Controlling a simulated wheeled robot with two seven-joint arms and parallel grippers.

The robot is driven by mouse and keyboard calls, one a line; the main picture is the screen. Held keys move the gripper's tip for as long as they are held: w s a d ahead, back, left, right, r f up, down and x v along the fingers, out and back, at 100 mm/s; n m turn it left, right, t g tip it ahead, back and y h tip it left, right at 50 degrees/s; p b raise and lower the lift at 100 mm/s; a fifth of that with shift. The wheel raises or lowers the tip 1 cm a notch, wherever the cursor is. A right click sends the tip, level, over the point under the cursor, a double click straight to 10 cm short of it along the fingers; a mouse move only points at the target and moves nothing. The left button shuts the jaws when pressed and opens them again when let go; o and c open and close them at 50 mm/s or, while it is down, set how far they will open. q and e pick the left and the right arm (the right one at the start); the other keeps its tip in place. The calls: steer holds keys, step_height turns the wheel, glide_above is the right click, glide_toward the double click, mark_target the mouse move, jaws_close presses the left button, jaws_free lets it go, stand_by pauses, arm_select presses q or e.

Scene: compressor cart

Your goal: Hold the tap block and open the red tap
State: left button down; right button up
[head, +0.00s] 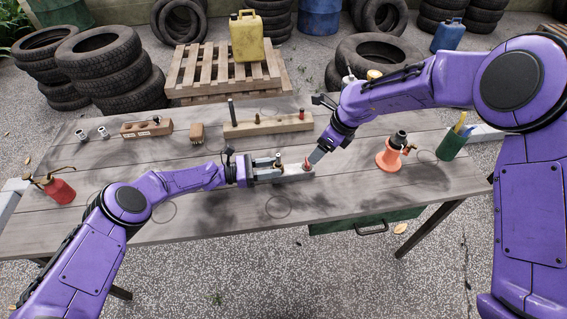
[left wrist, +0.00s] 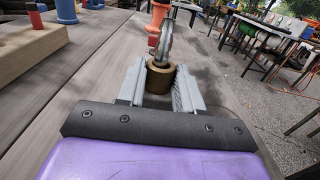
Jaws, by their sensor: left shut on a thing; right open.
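The tap block (head: 295,171) is a small pale grey block near the middle of the table, with upright fittings on top. My left gripper (head: 268,173) is shut on it from the left. In the left wrist view a brass fitting (left wrist: 160,76) stands between the two grey fingers of my left gripper (left wrist: 160,88). The red tap (head: 307,164) is at the right end of the block. My right gripper (head: 317,157) is open, with its fingertips right at the red tap; I cannot tell whether they touch it. The tips partly hide the tap.
A wooden board with pegs (head: 268,125) lies behind the block. An orange jack (head: 389,157) and a green cup (head: 451,145) stand to the right. A red oil can (head: 59,188) is at far left. The front middle of the wooden table (head: 230,215) is clear.

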mark_target(307, 163)
steer(key=w+d+r+n+g+y, duration=0.1)
steer(key=w+r+n, duration=0.1)
steer(key=n, duration=1.5)
steer(key=w+r+n+g, duration=0.1)
steer(key=w+r+n, duration=0.1)
steer(key=n, duration=1.5)
steer(key=a+f+n, duration=0.1)
steer(key=f+n, duration=0.2)
steer(key=a+f+n, duration=0.1)
steer(key=f+n, duration=0.2)
steer(key=f, duration=0.1)
steer(key=s+a+f+n, duration=0.1)
steer(key=f+n, duration=0.2)
steer(key=f, duration=0.1)
steer(key=shift+s+a+f+n+h, duration=0.1)
steer(key=shift+a+f+n+h, duration=0.1)
steer(key=shift+n+h, duration=0.15)
steer(key=shift+d, duration=0.1)
steer(key=c, duration=1.1)
